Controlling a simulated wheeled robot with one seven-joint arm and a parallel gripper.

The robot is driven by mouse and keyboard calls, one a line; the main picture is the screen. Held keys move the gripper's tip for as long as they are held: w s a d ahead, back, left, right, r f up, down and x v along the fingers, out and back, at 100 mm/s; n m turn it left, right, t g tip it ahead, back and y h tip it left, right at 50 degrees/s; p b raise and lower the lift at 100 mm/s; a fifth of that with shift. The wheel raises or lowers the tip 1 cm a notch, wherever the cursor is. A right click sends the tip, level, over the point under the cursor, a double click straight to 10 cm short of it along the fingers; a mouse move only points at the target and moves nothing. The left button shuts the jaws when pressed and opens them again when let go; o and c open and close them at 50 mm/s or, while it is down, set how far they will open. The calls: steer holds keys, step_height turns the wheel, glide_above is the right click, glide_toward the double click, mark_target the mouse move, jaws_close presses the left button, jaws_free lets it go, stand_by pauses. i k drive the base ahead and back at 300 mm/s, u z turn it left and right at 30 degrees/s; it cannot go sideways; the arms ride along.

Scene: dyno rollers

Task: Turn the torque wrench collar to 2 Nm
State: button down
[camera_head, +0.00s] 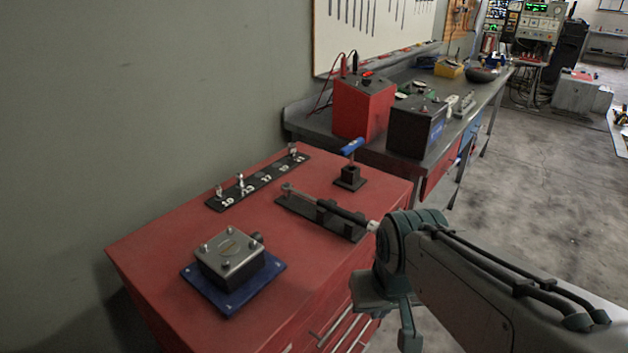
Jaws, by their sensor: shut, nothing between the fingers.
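The torque wrench (343,211) lies in a dark cradle (295,205) on top of the red cabinet, its head towards the back left. Its pale handle end (373,225) points right, towards my arm, and is partly hidden there. The collar's scale is too small to read. My gripper (406,338) is low at the cabinet's right front edge, below and in front of the wrench's handle end. It is shut and empty, apart from the wrench. My arm hides part of it.
The red cabinet top (150,255) also carries a metal block on a blue plate (222,300), a socket rail (258,182) and a blue-handled tool (352,147) in a black stand. A workbench with red (362,108) and black boxes (415,130) stands behind.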

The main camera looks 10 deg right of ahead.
mark_target(372, 228)
steer(key=z, duration=0.25)
steer(key=k, duration=0.5)
steer(key=z, duration=1.65)
steer(key=i, duration=0.75)
steer(key=u, duration=1.15)
